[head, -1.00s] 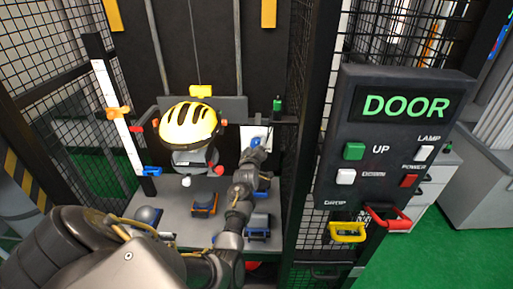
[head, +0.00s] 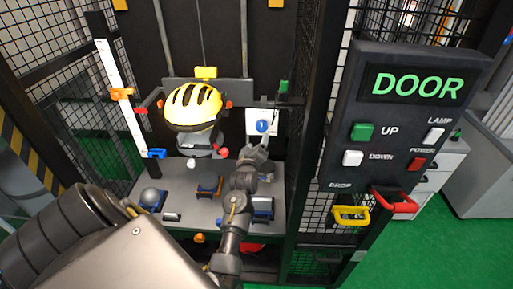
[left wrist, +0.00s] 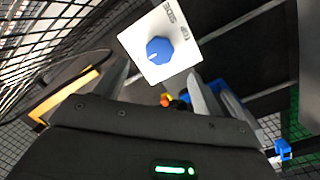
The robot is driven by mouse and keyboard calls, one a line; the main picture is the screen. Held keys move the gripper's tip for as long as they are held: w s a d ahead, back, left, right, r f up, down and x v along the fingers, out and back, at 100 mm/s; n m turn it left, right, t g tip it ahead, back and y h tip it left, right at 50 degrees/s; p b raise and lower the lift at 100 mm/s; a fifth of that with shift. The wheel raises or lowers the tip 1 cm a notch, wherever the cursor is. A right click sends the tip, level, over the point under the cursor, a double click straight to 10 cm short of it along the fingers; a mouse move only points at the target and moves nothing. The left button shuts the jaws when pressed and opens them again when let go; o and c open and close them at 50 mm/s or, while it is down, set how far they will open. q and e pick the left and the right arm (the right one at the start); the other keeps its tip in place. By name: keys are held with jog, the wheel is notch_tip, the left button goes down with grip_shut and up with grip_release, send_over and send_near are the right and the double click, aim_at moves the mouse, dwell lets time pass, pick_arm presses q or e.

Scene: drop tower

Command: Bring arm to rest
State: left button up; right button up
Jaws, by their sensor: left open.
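My left gripper (head: 260,146) is inside the caged drop tower, open and empty, just below a blue knob (head: 262,127) on a white plate (head: 251,121). In the left wrist view my left gripper's two fingers (left wrist: 165,88) are spread apart. The blue knob (left wrist: 160,50) on its white plate (left wrist: 184,34) shows beyond them, with a visible gap and no contact seen. My left arm reaches in from the lower left. My right gripper is not in view.
A yellow helmet (head: 192,105) sits on a grey headform above the grey table (head: 183,231). A white scale post (head: 122,95) stands left. The dark DOOR panel (head: 343,128) and cage post stand right of my arm, with yellow (head: 350,222) and red (head: 404,204) handles below.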

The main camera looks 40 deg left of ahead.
pick_arm(q)
jog(key=shift+s+d, duration=0.3)
jog(key=shift+s, duration=0.25)
